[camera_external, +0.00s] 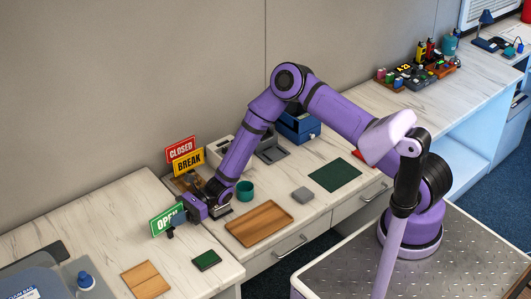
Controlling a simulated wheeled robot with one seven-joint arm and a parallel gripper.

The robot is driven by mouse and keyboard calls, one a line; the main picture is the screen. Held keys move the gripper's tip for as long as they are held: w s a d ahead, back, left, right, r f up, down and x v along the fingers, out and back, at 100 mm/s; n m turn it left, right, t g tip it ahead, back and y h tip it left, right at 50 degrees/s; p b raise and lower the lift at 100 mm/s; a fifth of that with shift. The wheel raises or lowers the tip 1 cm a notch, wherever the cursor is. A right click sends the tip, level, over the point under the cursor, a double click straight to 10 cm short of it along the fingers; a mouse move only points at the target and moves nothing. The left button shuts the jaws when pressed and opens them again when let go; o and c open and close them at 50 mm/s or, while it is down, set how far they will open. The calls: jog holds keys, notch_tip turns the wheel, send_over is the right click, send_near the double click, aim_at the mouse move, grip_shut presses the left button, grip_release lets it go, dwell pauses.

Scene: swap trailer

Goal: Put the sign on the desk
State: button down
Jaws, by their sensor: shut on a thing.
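A green OPEN sign (166,219) stands upright at the left of my gripper (183,218). My gripper is shut on this sign, low over the white marble-look desk (110,235). The fingers partly hide the sign's right end. I cannot tell whether the sign touches the desk. A yellow BREAK sign (188,162) and a red CLOSED sign (181,149) stand behind my gripper, near the wall, in or beside a brown holder (186,182) that my arm partly hides.
A teal cup (245,191) and a wooden tray (259,223) are right of my gripper. A small dark green block (206,260) and a wooden board (146,280) lie at the front left. A blue-capped bottle (85,281) is at far left. Bare desk lies left of the sign.

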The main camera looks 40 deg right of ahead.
jog(key=shift+f, duration=0.2)
jog(key=c, duration=1.3)
grip_release()
jog(key=w+d, duration=0.1)
jog(key=d, duration=0.9)
jog(key=shift+w+d+r, duration=0.35)
